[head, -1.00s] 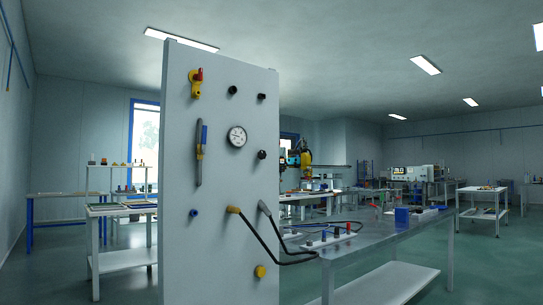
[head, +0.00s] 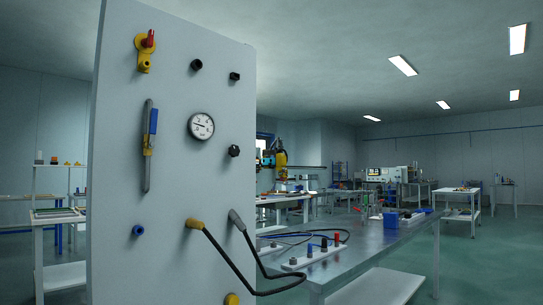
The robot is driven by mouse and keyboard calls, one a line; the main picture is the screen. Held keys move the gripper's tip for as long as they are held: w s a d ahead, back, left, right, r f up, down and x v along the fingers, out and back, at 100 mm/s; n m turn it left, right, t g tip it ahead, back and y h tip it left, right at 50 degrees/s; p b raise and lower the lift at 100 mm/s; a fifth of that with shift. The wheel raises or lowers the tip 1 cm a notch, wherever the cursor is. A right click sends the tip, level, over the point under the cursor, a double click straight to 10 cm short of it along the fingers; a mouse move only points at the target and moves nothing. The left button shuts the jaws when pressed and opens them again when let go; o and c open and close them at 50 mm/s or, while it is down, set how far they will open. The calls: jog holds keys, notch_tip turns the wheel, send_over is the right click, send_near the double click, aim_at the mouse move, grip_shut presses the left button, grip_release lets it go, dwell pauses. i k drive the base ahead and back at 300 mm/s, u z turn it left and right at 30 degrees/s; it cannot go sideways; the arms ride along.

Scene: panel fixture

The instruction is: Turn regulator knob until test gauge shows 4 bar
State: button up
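The pale upright panel (head: 175,190) fills the left of the head view. The round white test gauge (head: 201,126) sits near its middle; its dark needle shows, but the scale is too small to read. A black knob (head: 234,151) sits below and right of the gauge and may be the regulator knob. Two other small black fittings, one upper (head: 196,65) and one to its right (head: 235,76), sit above the gauge. My gripper is not in view.
A yellow valve with a red top (head: 145,50), a blue-handled lever (head: 150,145) and a blue fitting (head: 138,230) are on the panel. Black hoses (head: 250,283) loop from the yellow and grey connectors toward a metal table (head: 375,250) at right. Green floor (head: 480,265) is open farther right.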

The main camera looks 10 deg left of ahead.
aim_at(233, 151)
jog(key=z, duration=0.05)
jog(key=i, duration=0.75)
jog(key=u, duration=0.75)
jog(key=i, duration=0.6)
jog(key=u, duration=0.55)
